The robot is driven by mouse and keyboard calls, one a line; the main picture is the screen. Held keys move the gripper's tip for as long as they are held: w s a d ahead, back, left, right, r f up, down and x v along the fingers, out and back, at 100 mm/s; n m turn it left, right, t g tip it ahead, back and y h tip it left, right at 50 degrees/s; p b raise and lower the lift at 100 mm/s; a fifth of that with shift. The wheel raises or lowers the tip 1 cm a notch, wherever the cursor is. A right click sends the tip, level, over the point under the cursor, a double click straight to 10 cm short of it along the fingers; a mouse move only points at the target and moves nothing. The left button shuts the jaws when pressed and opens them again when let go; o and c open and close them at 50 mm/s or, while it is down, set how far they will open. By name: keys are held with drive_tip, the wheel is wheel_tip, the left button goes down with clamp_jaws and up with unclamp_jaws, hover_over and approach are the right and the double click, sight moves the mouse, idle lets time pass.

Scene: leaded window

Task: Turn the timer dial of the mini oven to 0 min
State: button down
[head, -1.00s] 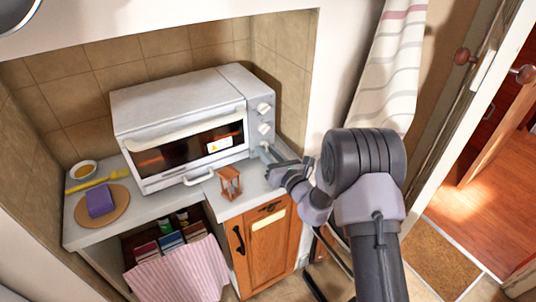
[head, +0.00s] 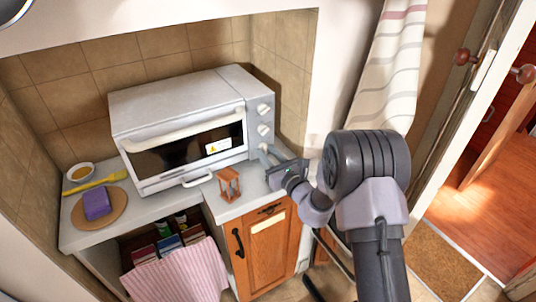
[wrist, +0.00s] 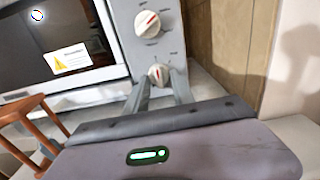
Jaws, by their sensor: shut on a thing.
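The white mini oven (head: 180,125) stands on the counter, its door shut and its window dark. Its right panel has a column of dials. The upper (head: 264,109) and middle (head: 263,130) dials show in the head view; the lowest is hidden by my gripper (head: 266,153). In the wrist view, my gripper (wrist: 160,80) is shut on the lowest dial, the timer dial (wrist: 158,72), a finger on each side. Its red mark points roughly up along the panel. The middle dial (wrist: 148,24) above it is free, its red mark slanted.
A small wooden hourglass-like frame (head: 229,185) stands on the counter left of my gripper. A purple sponge (head: 97,204) on a round board, a yellow utensil (head: 97,183) and a bowl (head: 81,172) are at the left. A tiled wall (head: 285,75) is close on the right.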

drive_tip(key=c, duration=1.1)
unclamp_jaws()
drive_tip(key=p+v, duration=0.2)
drive_tip(key=v, duration=1.5)
drive_tip(key=shift+s+d, duration=0.15)
drive_tip(key=shift+s, duration=0.05)
